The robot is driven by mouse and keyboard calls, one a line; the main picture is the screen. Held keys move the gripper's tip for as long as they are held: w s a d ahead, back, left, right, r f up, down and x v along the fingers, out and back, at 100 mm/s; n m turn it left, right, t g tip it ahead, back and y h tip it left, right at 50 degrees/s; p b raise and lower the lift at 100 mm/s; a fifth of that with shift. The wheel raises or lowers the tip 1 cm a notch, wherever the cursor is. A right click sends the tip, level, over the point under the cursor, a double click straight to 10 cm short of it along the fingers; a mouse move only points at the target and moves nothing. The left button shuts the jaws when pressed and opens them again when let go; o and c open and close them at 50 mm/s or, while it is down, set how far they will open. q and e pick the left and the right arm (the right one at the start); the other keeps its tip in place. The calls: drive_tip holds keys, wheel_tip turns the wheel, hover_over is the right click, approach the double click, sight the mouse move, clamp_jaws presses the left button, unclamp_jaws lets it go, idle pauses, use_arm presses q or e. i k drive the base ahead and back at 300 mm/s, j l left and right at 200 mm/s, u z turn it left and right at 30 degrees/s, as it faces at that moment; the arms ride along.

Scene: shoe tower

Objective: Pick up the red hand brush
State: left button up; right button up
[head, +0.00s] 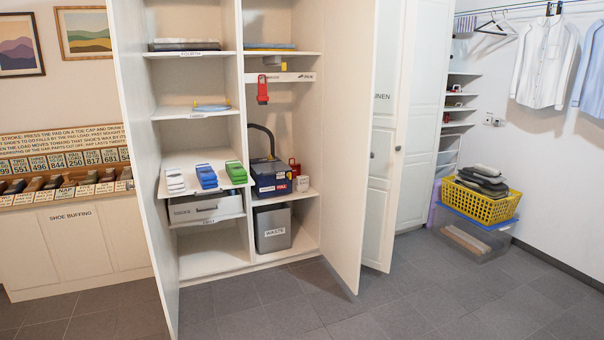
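A red object (263,90) hangs from a white rail (280,77) in the upper right compartment of the open cupboard. It looks like the hand brush or a dustpan; at this size I cannot tell which. A smaller red item (294,166) stands lower down, behind a white box beside a dark blue box; its shape is partly hidden. Neither of my grippers is in view.
The cupboard doors stand open, the left one (143,160) and the right one (343,150) jutting forward. A grey waste bin (272,228) stands at the cupboard's bottom. A yellow basket (482,203) sits on a clear bin at right. The tiled floor (400,300) in front is clear.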

sight(262, 98)
drive_tip(key=i+j+u, duration=0.25)
drive_tip(key=i, duration=0.45)
drive_tip(key=i+u, duration=0.3)
drive_tip(key=i, duration=1.3)
drive_tip(key=i+l, duration=0.1)
drive_tip(key=i, duration=0.7)
drive_tip(key=j+u, duration=0.05)
